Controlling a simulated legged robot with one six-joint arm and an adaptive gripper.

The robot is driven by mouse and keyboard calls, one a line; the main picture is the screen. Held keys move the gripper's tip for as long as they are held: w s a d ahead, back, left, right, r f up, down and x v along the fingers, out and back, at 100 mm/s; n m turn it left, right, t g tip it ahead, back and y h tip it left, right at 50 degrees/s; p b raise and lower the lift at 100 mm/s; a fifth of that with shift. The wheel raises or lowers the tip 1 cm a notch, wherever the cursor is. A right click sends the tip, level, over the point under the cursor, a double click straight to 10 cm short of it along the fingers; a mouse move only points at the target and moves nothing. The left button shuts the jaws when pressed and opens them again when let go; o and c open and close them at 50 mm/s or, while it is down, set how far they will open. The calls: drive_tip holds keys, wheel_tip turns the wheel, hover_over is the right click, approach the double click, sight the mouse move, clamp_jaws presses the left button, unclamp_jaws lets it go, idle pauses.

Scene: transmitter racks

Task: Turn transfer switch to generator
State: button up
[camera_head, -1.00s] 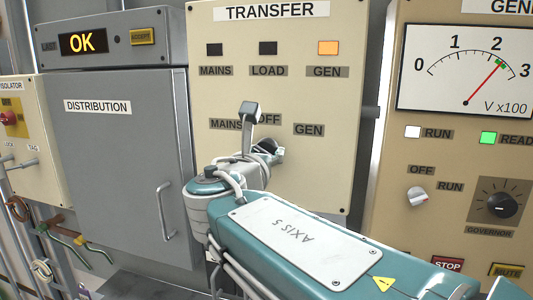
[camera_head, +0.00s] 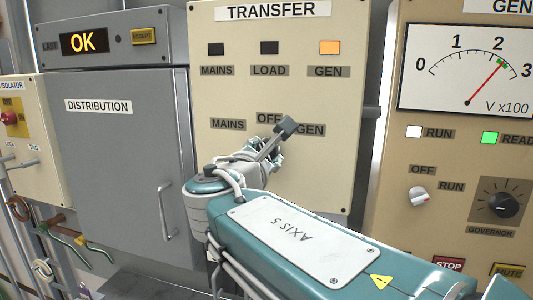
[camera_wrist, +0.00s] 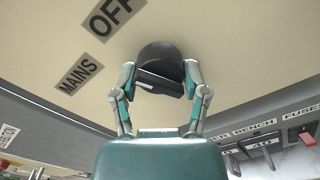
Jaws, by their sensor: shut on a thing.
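The transfer switch is a black round knob (camera_wrist: 160,54) with a raised grip bar, on the cream TRANSFER panel (camera_head: 225,180). In the wrist view my gripper (camera_wrist: 160,80) has one finger at each side of the knob and is shut on it. My gripper (camera_head: 268,150) covers most of the knob in the head view. The MAINS label (camera_head: 228,124), OFF label (camera_head: 269,118) and GEN label (camera_head: 311,130) stand around it. I cannot tell clearly which label the knob points to. The upper GEN lamp (camera_head: 329,47) is lit orange; the MAINS lamp (camera_head: 216,49) and LOAD lamp (camera_head: 269,47) are dark.
A grey distribution cabinet (camera_head: 120,150) with a protruding handle (camera_head: 165,212) stands left of the panel. The generator panel (camera_head: 395,170) on the right has a voltmeter (camera_head: 465,68), lit READY lamp (camera_head: 488,138) and small run switch (camera_head: 418,196).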

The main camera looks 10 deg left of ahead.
drive_tip(key=m, duration=0.4)
drive_tip(key=shift+a+m, duration=0.1)
drive_tip(key=shift+m, duration=0.2)
drive_tip(key=m, duration=0.3)
drive_tip(key=shift+m, duration=0.3)
drive_tip(key=m, duration=0.4)
drive_tip(key=shift+w+f+m, duration=0.1)
drive_tip(key=shift+m, duration=2.1)
drive_tip(key=o, duration=1.1)
drive_tip(key=shift+o, duration=0.2)
